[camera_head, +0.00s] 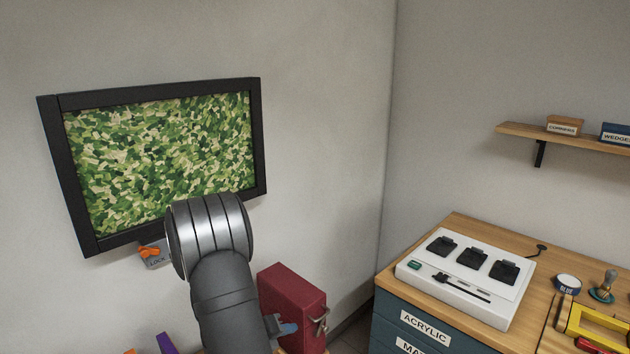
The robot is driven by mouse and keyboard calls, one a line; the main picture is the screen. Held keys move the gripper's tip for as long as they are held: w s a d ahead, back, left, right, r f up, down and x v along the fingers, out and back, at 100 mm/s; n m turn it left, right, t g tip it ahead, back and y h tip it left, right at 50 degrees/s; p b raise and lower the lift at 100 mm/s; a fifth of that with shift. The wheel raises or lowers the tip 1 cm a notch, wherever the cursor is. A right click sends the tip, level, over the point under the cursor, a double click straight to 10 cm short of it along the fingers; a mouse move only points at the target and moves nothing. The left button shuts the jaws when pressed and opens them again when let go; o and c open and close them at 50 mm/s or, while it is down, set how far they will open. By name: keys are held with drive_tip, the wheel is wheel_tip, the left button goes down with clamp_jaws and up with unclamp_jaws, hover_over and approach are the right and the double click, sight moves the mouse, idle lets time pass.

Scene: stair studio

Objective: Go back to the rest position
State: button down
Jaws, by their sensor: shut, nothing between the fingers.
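My arm (222,270) rises from the bottom edge, left of centre, as a dark grey link with a silver-banded joint on top. The joint overlaps the lower edge of the framed green panel (160,155) in the picture. I cannot make out my gripper or its fingertips in this view. Whether it holds anything does not show.
A red box (292,300) with a metal latch stands right of my arm; a small grey-blue piece beside it is unclear. An orange knob (149,252) on a LOCK plate sits under the panel. A white switch box (465,275) rests on the wooden bench (400,283) at right.

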wheel_tip(320, 180, down, 5)
drive_tip(key=s+d+n+t+y, duration=0.2)
drive_tip(key=n+t+y, duration=0.1)
drive_tip(key=n, duration=0.4)
drive_tip(key=f+x, duration=0.1)
drive_tip(key=x, duration=1)
drive_tip(key=v, duration=0.7)
drive_tip(key=shift+s+r+n, duration=0.2)
drive_tip(key=shift+r+n, duration=0.05)
drive_tip(key=shift+n, duration=0.15)
drive_tip(key=c, duration=2.1)
unclamp_jaws()
